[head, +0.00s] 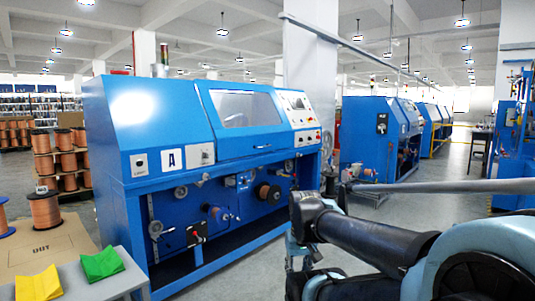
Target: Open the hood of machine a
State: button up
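Machine a is the large blue machine (140,120) on the left in the head view, marked with a white plate with a black "A" (171,159). Its hood (222,143) is the sloped blue cover with a tinted window (243,108) on the upper front. The hood looks closed, lying flush with the body. A thin handle (262,147) shows near its lower edge. My arm reaches in from the lower right, and its dark end part, with my gripper (300,255), is right of and apart from the machine. The fingers are not clear.
A grey table (85,284) with yellow and green cloths stands front left, near copper spools (45,208) on the floor. A control panel (300,108) is right of the hood. Another blue machine (375,140) stands behind. Grey floor (245,262) is clear before machine a.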

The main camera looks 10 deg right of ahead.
aim_at(236, 142)
jog(key=z, duration=0.45)
jog(key=i, duration=1.8)
jog(key=u, duration=0.6)
